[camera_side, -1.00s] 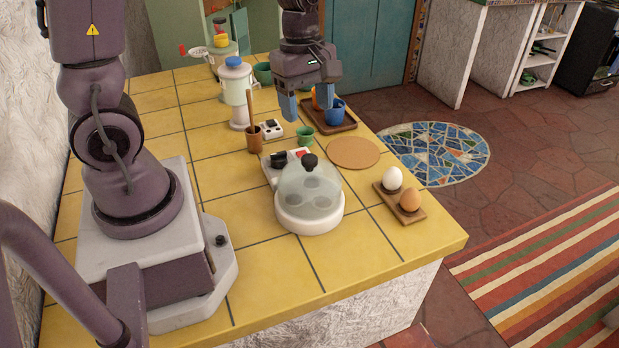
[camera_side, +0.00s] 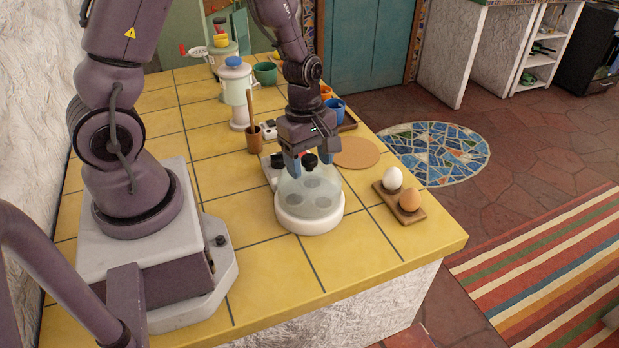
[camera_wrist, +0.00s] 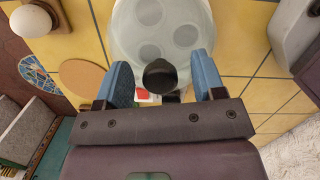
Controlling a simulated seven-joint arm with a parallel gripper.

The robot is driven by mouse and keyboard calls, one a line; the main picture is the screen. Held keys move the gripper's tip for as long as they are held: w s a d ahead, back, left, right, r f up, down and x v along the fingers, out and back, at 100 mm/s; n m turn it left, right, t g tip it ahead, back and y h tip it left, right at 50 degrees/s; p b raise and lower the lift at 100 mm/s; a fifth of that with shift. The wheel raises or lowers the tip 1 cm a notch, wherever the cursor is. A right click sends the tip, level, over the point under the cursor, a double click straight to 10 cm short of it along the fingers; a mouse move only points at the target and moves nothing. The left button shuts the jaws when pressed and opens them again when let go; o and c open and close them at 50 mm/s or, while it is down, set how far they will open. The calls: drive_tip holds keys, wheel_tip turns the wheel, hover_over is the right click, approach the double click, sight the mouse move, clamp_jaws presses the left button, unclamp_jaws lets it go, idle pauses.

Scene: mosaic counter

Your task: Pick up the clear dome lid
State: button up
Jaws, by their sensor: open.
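The clear dome lid (camera_side: 309,194) sits on a round white egg cooker (camera_side: 309,222) on the yellow tiled counter. It has a black knob (camera_side: 310,160) on top. My gripper (camera_side: 308,171) is open, pointing down, with its two blue fingers on either side of the knob. In the wrist view the knob (camera_wrist: 160,75) lies between the open fingers of my gripper (camera_wrist: 163,82), with gaps on both sides. Whether a finger touches the dome is hard to tell.
A wooden holder (camera_side: 413,215) with a white egg and a brown egg stands right of the cooker. A cork mat (camera_side: 355,152) lies behind. A wooden cup (camera_side: 254,139) with a tall handle stands behind left. Front counter tiles are clear.

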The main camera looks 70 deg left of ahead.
clamp_jaws()
drive_tip(key=shift+r, duration=0.15)
